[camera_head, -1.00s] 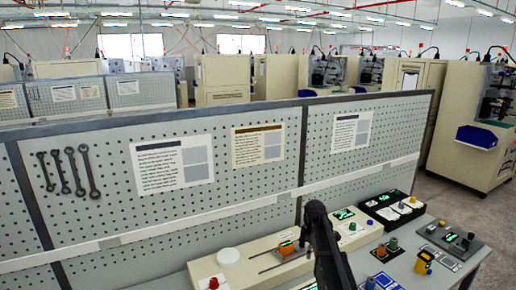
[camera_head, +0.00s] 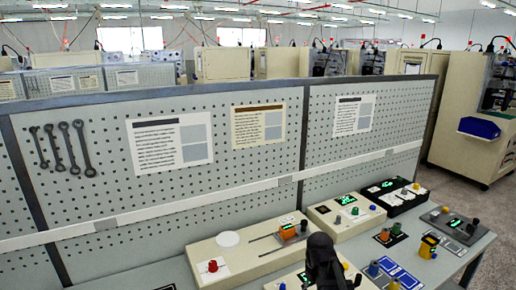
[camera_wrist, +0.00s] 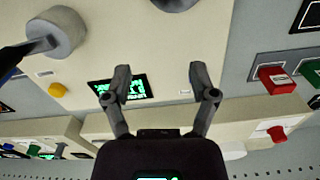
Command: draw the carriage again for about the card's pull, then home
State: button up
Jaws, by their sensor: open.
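A white disc (camera_head: 228,239) and a red knob (camera_head: 212,266) are on the same unit. My gripper's fingers (camera_wrist: 160,80) are open and empty in the wrist view, above a cream panel with a green-lit display (camera_wrist: 122,88). I cannot pick out the carriage in the wrist view. In the head view my dark arm stands just right of and nearer than the carriage, and the fingertips cannot be made out. Printed cards hang on the pegboard, including a beige one (camera_head: 258,133); their text is unreadable.
A cream box with a green display (camera_head: 345,218) and a black-topped box (camera_head: 392,195) stand to the right. A yellow device (camera_head: 429,246) and blue pads (camera_head: 397,275) lie nearer. In the wrist view a grey knob (camera_wrist: 62,32) and red knob (camera_wrist: 275,78) flank the fingers.

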jog(key=s+f+m, duration=0.1)
jog(key=s, duration=0.1)
jog(key=s+m+b, duration=0.1)
jog(key=s, duration=0.2)
jog(key=s+f+m, duration=0.1)
jog(key=s, duration=0.1)
jog(key=shift+s+a+f+m+b, duration=0.25)
jog(key=shift+a+f+m+b, duration=0.05)
jog(key=shift+a+m+b, duration=0.1)
dwell(1.4)
notch_tip(320, 180, up, 10)
jog(key=p, duration=1)
jog(key=shift+f, duration=0.1)
jog(key=shift+c, duration=1.2)
